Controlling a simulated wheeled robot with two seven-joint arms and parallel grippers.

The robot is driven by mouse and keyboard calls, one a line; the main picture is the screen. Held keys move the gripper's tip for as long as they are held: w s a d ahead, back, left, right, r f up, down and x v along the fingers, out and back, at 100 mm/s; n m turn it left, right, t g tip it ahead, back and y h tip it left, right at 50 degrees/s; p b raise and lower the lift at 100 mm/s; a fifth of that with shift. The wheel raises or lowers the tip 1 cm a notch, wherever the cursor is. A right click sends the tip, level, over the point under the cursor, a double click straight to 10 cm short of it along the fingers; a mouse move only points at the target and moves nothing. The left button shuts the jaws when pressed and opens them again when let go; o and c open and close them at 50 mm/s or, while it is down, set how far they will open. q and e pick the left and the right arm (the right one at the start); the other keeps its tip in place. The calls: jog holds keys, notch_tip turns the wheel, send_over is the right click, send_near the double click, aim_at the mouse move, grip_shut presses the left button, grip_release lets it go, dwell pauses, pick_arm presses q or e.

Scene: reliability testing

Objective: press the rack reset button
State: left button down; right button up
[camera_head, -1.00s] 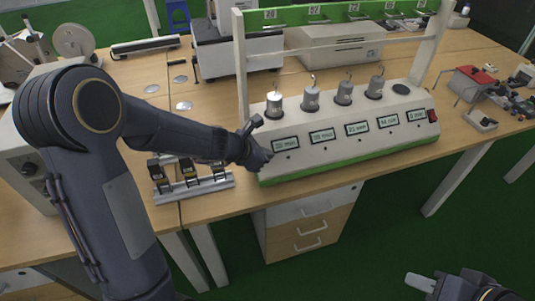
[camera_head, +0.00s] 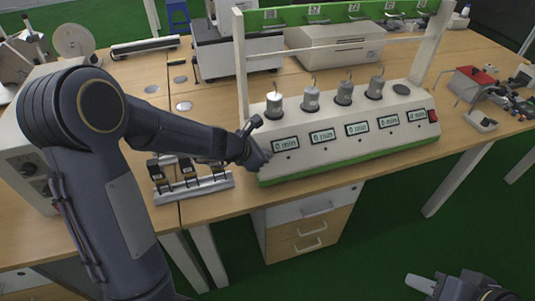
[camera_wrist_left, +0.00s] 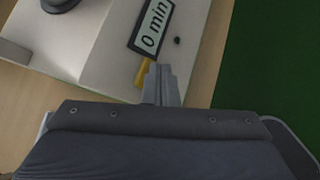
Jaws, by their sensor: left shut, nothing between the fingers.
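The rack (camera_head: 330,165) is a long white console with a sloped front, several small displays and a green base strip, standing at the table's front edge. Its left display (camera_head: 285,144) reads 0 min, as does the one in the left wrist view (camera_wrist_left: 153,24). My left gripper (camera_head: 262,155) is at the console's left end, below and beside that display. In the left wrist view its shut fingers (camera_wrist_left: 158,82) are close to a small yellow piece (camera_wrist_left: 143,72) at the panel. Contact is unclear. My right gripper (camera_head: 420,283) is low at the right, over the floor, partly cut off.
Metal cylinders (camera_head: 274,103) with hooks stand on the console, under a white frame (camera_head: 240,70). A red switch (camera_head: 433,116) is at its right end. A small metal fixture (camera_head: 193,188) lies left of the console. A red-topped device (camera_head: 472,82) stands at the right.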

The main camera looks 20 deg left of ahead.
pick_arm(q)
jog(key=shift+s+d+r+p, duration=0.3)
jog(key=shift+s+r, duration=0.15)
jog(key=shift+r, duration=0.15)
jog(key=s+r, duration=0.1)
jog(key=s+d+r+p, duration=0.1)
jog(key=d+r+p, duration=0.1)
jog(key=shift+s+r, duration=0.4)
jog(key=shift+a, duration=0.1)
dwell(0.9)
